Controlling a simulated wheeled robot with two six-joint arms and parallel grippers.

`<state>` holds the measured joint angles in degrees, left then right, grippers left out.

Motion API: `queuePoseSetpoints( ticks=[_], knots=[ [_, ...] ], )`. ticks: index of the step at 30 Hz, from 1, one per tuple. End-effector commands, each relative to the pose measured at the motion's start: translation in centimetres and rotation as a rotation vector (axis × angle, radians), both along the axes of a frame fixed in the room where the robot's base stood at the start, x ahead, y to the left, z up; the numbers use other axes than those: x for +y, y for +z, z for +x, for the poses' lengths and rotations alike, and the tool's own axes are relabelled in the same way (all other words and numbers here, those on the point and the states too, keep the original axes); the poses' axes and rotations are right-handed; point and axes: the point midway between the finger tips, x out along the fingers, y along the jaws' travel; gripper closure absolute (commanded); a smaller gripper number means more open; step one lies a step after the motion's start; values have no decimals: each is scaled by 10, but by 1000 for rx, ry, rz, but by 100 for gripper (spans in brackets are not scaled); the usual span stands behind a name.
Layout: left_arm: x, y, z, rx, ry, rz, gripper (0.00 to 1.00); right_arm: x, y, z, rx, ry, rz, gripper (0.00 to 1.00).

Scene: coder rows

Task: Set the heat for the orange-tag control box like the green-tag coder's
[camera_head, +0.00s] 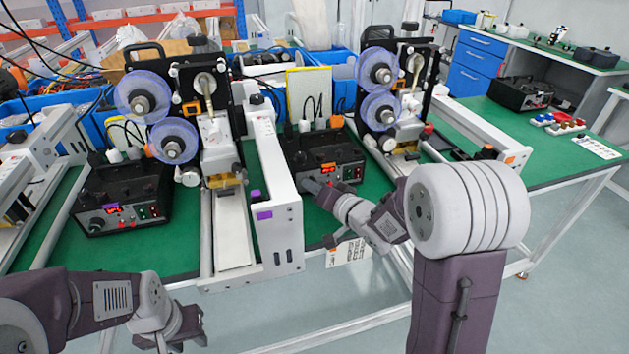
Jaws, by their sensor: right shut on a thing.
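A black control box (325,160) stands in the middle of the green bench, with a lit red display and a small orange mark on its front. My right gripper (316,188) is at the lower left of that front, shut on its knob, which the gripper mostly hides. Another black control box (122,203) stands at the left with a red display and a black knob (96,224). The display digits are too small to read. An orange tag (512,159) is on the right coder's white rail. I cannot make out a green tag. My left gripper (172,334) hangs low in front of the bench; its jaws are unclear.
Two coders with blue-purple reels (145,97) (378,68) stand on the bench. A white rail unit (275,190) with purple tags stands between the left and middle boxes. Another black box (520,92) and coloured blocks (557,123) are at the right. The bench's right end is mostly clear.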

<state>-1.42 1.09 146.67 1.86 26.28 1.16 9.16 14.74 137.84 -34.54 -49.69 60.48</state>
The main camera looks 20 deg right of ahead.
Motion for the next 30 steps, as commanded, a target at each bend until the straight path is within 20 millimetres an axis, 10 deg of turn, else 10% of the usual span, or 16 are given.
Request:
queuePoseSetpoints(
  ticks=[30],
  knots=[
    [0, -37, 0, 0, 0, 0, 64, -2, -2, 1, 9, -3, 314, 100]
  ],
)
